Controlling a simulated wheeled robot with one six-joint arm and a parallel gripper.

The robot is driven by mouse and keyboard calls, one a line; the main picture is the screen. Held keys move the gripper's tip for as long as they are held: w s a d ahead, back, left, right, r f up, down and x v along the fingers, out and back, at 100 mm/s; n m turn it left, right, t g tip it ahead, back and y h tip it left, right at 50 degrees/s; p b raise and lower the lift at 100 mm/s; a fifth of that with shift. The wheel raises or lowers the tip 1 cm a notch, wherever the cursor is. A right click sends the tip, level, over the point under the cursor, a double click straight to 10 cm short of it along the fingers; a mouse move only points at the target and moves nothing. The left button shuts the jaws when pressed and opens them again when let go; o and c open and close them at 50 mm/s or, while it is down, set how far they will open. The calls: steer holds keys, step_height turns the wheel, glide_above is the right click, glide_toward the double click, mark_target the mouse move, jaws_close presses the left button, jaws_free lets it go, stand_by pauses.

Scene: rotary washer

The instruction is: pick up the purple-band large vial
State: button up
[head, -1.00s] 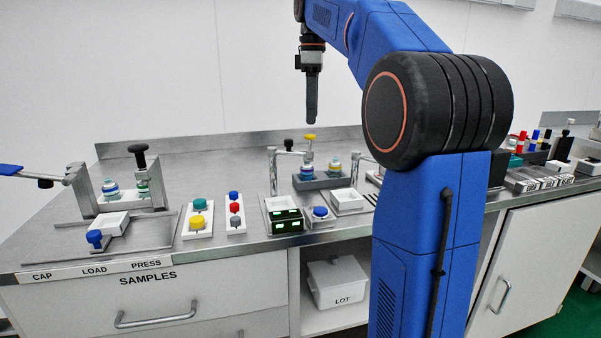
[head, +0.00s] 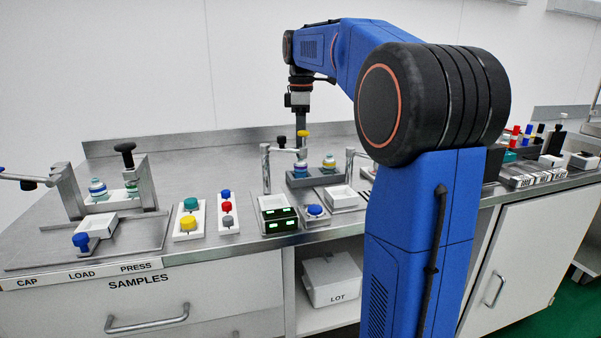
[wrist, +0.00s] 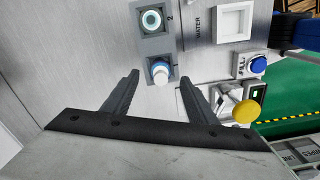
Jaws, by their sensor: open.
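Two vials stand upright in a grey rack. The left one (head: 301,169) has a blue and white body; it also shows in the wrist view (wrist: 160,71). The other vial (head: 329,163), with green and yellowish bands, stands beside it and shows in the wrist view (wrist: 151,20). I cannot make out a purple band on either. My gripper (head: 301,135) points down above the rack, over the blue vial. In the wrist view its fingers (wrist: 158,82) are apart, one on each side of the blue vial, with nothing between them gripped.
A yellow knob on a metal post (head: 304,134) stands close to my gripper; it shows at the right in the wrist view (wrist: 244,111). A white tray (head: 342,198) and a blue button (head: 315,210) are in front. A press station (head: 70,190) is at left.

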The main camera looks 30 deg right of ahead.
mark_target(300, 160)
steer(key=shift+a+f, duration=0.2)
steer(key=shift+f, duration=2.6)
steer(key=c, duration=1.2)
